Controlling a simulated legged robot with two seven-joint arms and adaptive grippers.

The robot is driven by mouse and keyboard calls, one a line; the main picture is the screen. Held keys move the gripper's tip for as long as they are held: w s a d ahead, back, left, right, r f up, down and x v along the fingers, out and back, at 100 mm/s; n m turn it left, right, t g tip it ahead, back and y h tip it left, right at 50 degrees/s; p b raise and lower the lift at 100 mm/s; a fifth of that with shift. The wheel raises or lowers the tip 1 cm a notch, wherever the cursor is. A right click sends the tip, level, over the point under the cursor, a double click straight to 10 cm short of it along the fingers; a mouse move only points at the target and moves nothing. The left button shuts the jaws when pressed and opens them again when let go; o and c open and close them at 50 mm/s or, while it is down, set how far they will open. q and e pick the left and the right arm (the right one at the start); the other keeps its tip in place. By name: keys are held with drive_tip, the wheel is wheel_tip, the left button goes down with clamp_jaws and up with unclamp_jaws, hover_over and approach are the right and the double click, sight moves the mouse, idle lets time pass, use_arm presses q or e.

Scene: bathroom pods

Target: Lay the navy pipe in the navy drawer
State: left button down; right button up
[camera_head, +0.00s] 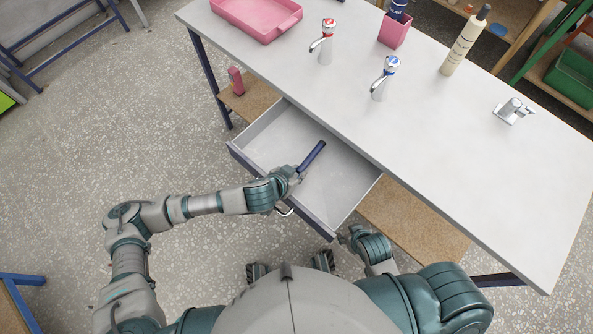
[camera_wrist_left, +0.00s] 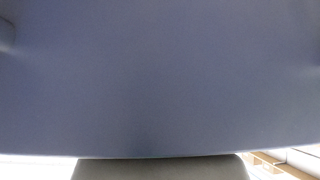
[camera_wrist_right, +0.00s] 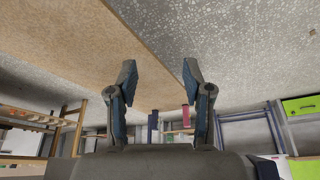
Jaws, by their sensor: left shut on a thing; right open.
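The navy pipe (camera_head: 312,156) is held by my left gripper (camera_head: 298,172) over the open drawer. My left gripper is shut on the pipe's near end, and the pipe points up and to the right. In the left wrist view the pipe (camera_wrist_left: 160,80) fills nearly the whole picture. The navy drawer (camera_head: 256,170) is pulled out from under the counter, with a navy front and a light grey inside. It looks empty. I cannot tell whether the pipe touches its floor. My right gripper (camera_wrist_right: 158,85) is open and empty, low beside the drawer's right front corner.
The white counter (camera_head: 440,130) carries a pink tray (camera_head: 258,15), two taps (camera_head: 324,42), a pink cup (camera_head: 394,30), a tall bottle (camera_head: 464,42) and a metal fitting (camera_head: 513,110). A wooden shelf (camera_head: 415,220) lies below. A pink item (camera_head: 236,80) stands left of the drawer.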

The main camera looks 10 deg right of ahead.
use_arm(q)
drive_tip(key=shift+a+f, duration=0.1)
drive_tip(key=shift+f, duration=0.2)
